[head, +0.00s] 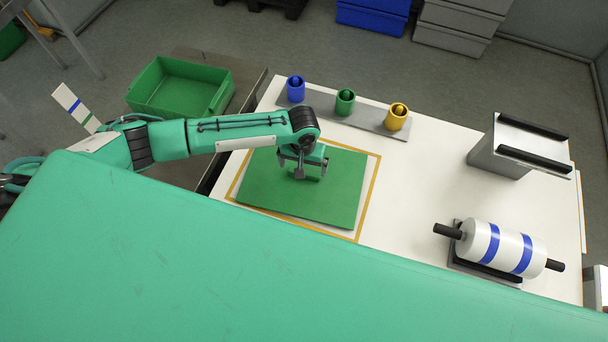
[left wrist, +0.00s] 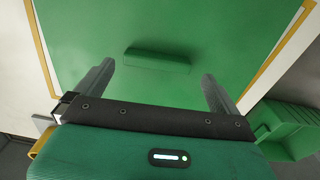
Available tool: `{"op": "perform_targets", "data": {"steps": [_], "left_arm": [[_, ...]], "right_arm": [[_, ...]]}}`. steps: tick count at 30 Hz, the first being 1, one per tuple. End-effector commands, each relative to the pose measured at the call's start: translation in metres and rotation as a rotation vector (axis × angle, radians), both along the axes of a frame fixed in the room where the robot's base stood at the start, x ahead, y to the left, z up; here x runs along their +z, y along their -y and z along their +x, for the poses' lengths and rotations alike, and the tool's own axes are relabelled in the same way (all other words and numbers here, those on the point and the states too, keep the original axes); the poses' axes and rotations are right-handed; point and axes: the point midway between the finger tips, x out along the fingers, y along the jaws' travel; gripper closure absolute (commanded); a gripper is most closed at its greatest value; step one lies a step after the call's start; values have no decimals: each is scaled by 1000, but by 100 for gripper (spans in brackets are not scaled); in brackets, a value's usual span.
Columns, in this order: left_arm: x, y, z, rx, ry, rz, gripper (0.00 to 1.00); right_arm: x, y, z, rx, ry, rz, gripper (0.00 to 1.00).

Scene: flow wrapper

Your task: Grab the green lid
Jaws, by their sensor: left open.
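The green lid (head: 335,205) is a flat green panel lying on the white table, inside a yellow outline. It fills much of the left wrist view (left wrist: 230,35). Its raised green bar handle (left wrist: 157,60) shows there just beyond my fingertips, roughly centred between them. My left gripper (head: 302,172) is over the lid's upper middle and partly hides the handle in the head view. In the left wrist view my left gripper (left wrist: 157,72) is open with nothing between its fingers. I cannot tell its exact height above the handle. My right gripper is not in view.
A green bin (head: 180,88) stands left of the table. Blue, green and yellow cups (head: 345,102) stand on a grey strip (head: 370,118) behind the lid. A grey stand (head: 500,150) and a white roll with blue bands (head: 495,247) are at the right.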

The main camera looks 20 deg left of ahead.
Motion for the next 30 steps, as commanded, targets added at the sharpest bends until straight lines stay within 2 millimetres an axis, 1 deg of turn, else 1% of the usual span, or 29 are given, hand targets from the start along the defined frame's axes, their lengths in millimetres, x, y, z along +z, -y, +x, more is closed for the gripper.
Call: {"op": "perform_targets", "data": {"steps": [1,6,9,12,20,21,23,24,26,27,30], "left_arm": [[-3,0,1,0,-2,3,0],[-22,2,5,2,-1,3,0],[-36,2,5,1,-2,2,0],[-44,2,5,0,-1,2,0],[-47,2,4,0,0,1,0],[-47,2,4,0,0,1,4],[-47,2,4,0,-1,1,16],[-47,2,4,0,-1,1,24],[-47,2,5,0,0,1,35],[-47,2,5,0,0,1,40],[-47,2,5,0,0,1,40]], "right_arm": [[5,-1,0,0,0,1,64],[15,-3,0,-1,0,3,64],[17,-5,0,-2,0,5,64],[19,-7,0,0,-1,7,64],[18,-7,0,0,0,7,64],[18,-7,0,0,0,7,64],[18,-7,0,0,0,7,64],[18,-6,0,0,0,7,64],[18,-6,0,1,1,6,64],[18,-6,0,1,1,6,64],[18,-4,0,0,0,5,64]]}}
